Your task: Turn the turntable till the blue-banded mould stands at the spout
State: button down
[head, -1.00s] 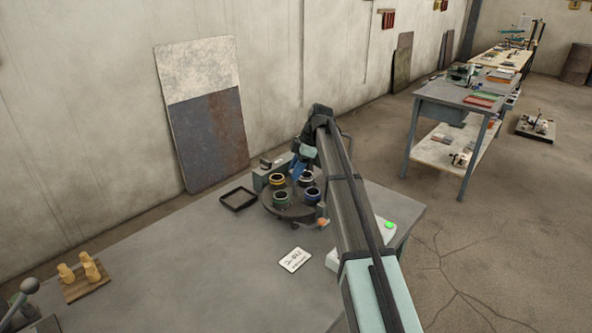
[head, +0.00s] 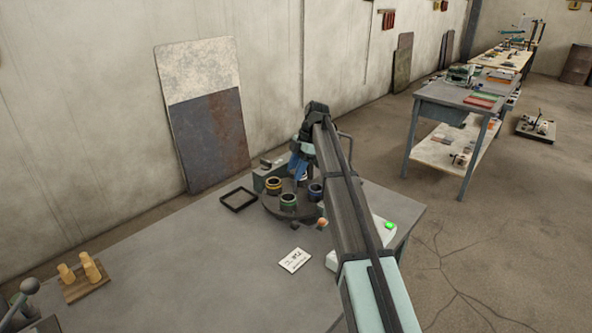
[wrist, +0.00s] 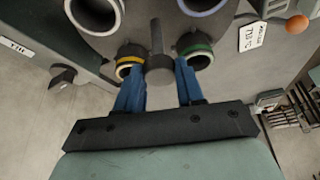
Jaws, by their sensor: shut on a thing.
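The round turntable (head: 270,211) carries several dark moulds. A pale-rimmed mould (wrist: 114,26) is at the upper left of the wrist view. My gripper (wrist: 158,75) has its blue fingers on either side of a dark upright peg (wrist: 157,42), shut on it. I cannot make out the spout clearly.
A grey-green block (head: 264,177) stands close behind the turntable. A black square tray (head: 239,199) lies left of it. The table's left part is mostly clear.

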dwell(0.5)
jog(key=c, duration=0.7)
grip_release()
jog(key=shift+r, duration=0.1)
jog(key=v, duration=0.7)
jog(key=shift+r, duration=0.15)
